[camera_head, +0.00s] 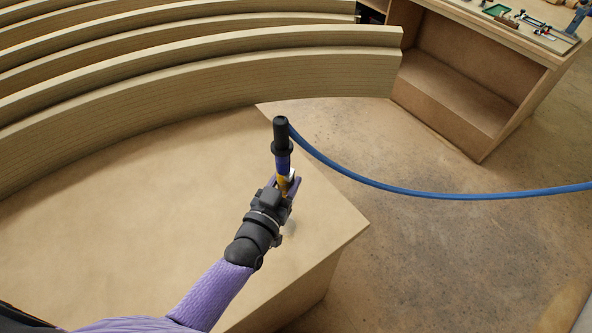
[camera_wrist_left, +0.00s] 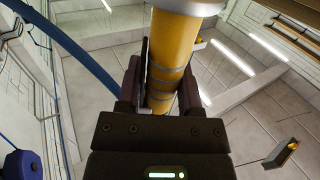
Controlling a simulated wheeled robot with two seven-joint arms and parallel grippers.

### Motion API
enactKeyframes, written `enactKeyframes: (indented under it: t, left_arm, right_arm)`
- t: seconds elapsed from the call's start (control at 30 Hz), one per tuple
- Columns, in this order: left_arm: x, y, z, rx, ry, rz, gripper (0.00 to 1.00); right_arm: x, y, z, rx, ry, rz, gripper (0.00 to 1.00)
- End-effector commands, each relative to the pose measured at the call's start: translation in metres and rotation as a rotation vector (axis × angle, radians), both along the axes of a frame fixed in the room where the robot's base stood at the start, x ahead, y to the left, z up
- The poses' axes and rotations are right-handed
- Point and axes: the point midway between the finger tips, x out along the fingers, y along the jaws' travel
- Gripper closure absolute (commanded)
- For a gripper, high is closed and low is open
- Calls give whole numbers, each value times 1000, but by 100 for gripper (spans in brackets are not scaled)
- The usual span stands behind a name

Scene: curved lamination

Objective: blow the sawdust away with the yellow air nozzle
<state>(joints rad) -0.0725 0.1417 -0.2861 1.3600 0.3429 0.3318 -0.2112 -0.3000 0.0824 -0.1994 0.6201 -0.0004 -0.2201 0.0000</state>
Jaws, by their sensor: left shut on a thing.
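My left gripper (camera_head: 287,187) is shut on the air nozzle, above the wooden table near its right corner. In the head view the nozzle (camera_head: 282,138) shows a black end, a dark blue band and a little yellow at the gripper. In the left wrist view the nozzle's yellow body (camera_wrist_left: 172,55) stands between the fingers of the left gripper (camera_wrist_left: 162,90). A blue hose (camera_head: 400,190) runs from near the nozzle's black end off to the right. I cannot make out sawdust on the table. My right gripper is not in view.
Curved laminated wooden pieces (camera_head: 200,85) lie across the back and left of the table (camera_head: 120,215). A wooden workbench (camera_head: 465,95) with an open shelf and small tools stands at the back right. The concrete floor (camera_head: 420,250) is open at right, crossed by the hose.

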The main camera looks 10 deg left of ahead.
Motion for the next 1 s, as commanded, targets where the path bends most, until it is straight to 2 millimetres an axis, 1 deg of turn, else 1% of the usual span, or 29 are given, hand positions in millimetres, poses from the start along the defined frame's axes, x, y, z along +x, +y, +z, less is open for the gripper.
enactKeyframes:
  t: [0.13,0.57,1.0]
  left_arm:
    - [-5,5,1,1,-2,-1,100]
    - [-7,6,1,1,-2,-1,100]
    - [-39,33,2,2,0,-1,100]
  right_arm:
    - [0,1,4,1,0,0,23]
    - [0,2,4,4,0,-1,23]
    - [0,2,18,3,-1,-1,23]
